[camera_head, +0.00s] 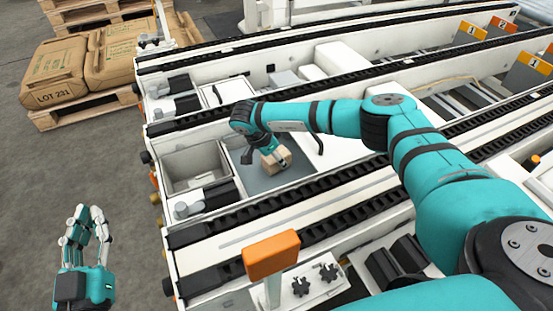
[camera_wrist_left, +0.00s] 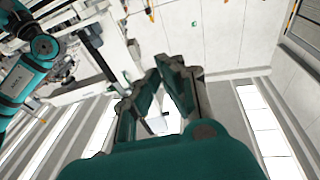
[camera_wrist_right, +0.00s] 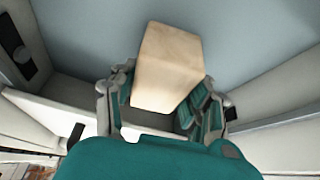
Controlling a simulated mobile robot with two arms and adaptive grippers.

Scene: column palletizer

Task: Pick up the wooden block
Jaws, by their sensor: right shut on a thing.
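The wooden block (camera_head: 277,159) is pale and box-shaped. In the head view it is over the grey panel (camera_head: 262,183) between the conveyor rails. My right gripper (camera_head: 271,156) reaches it from above and is shut on it. In the right wrist view the block (camera_wrist_right: 168,68) fills the space between the fingers of the right gripper (camera_wrist_right: 163,108), tilted in the picture. I cannot tell whether the block touches the panel. My left gripper (camera_head: 88,222) is at the lower left of the head view, over the floor, empty, its fingers apart. It also shows in the left wrist view (camera_wrist_left: 163,82).
An open bin (camera_head: 194,165) is left of the grey panel. Dark conveyor rails (camera_head: 290,208) run on both sides. An orange box on a post (camera_head: 271,254) stands at the front. Sacks (camera_head: 60,75) lie on a pallet at the back left. The floor at left is clear.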

